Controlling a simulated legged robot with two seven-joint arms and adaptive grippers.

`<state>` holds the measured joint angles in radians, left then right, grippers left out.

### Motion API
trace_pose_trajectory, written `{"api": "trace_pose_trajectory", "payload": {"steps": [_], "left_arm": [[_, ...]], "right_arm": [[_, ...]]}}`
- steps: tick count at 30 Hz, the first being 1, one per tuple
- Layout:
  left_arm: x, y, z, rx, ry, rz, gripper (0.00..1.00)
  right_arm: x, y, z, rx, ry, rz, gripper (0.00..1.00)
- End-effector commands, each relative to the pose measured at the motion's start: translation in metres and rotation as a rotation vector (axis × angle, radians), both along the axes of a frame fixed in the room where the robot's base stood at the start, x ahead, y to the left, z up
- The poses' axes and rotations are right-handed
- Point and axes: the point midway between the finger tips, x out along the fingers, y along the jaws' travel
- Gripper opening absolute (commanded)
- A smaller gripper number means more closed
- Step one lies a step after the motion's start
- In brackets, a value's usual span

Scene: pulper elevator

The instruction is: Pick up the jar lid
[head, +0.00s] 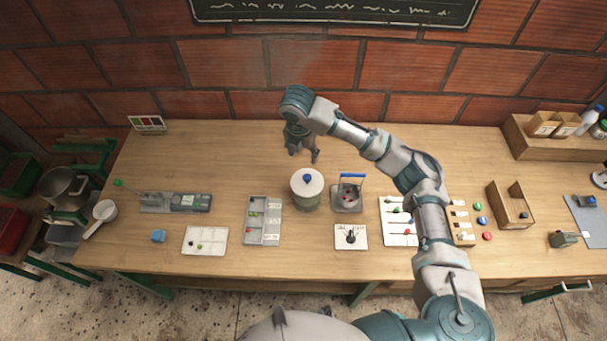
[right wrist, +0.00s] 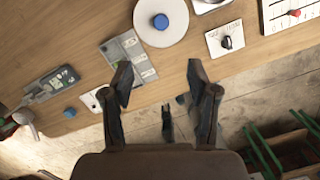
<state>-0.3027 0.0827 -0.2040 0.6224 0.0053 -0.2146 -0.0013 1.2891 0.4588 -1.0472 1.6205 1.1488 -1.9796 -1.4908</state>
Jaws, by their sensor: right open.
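The jar lid (head: 298,190) is a white disc with a blue knob, and it sits on a greenish jar (head: 308,204) near the middle of the wooden table. The lid also shows from above at the top of the right wrist view (right wrist: 178,32), beyond the fingertips. My right gripper (head: 303,156) is open and empty, fingers pointing down, behind the jar on the wall side and apart from the lid. Its two dark fingers show spread in the right wrist view (right wrist: 158,82), with nothing between them. My left gripper is not in view.
A metal holder with a blue handle (head: 350,177) stands close to the jar's right. A grey sectioned tray (head: 253,235) lies to its left. White cards (head: 205,247) lie along the front. A wooden box (head: 510,212) is at right. The table behind the jar is mostly clear.

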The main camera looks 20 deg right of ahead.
Motion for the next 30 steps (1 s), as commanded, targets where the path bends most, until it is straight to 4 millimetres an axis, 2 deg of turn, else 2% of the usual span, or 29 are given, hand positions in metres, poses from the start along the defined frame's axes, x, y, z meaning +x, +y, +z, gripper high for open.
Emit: {"api": "trace_pose_trajectory", "payload": {"steps": [2, 12, 16, 23, 30], "left_arm": [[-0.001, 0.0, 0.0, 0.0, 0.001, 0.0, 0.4], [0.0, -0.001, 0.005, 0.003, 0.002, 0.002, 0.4], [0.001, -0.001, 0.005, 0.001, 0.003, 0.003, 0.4], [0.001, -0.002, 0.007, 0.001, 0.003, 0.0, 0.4], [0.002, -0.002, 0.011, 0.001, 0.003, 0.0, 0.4]], "right_arm": [[0.002, -0.004, -0.01, -0.004, 0.005, 0.001, 0.59], [0.013, -0.014, -0.089, 0.001, 0.007, -0.001, 0.59], [0.015, -0.014, -0.109, 0.0, 0.004, 0.0, 0.59], [0.018, -0.015, -0.126, -0.001, 0.003, 0.0, 0.59], [0.025, -0.02, -0.162, -0.001, 0.004, 0.001, 0.59]]}}
